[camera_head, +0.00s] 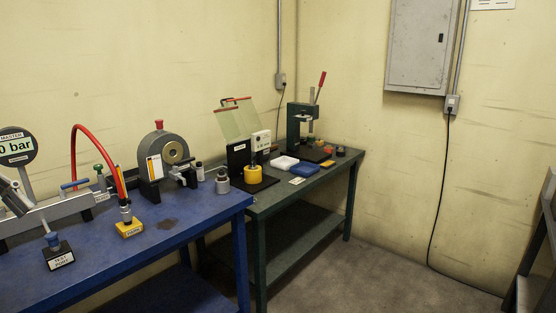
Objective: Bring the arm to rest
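Neither of my grippers can be made out in the head view. A grey and dark slanted part (14,196) shows at the left edge, cut off by the frame; I cannot tell what it belongs to. The blue bench (180,236) bears a round gauge reading "0 bar" (17,148) at the far left. A red hose (92,128) arches down to a yellow block labelled PARK (129,228). A block labelled TEST PORT (58,256) sits near the front. A grey round-bodied machine with a red knob (158,154) stands at the back.
A dark green bench (318,187) adjoins on the right, with a guarded yellow-cylinder fixture (254,175), a lever press (301,123), and white and blue trays (304,168). The floor (385,280) right of the benches is clear. A grey shelf edge (542,240) stands far right.

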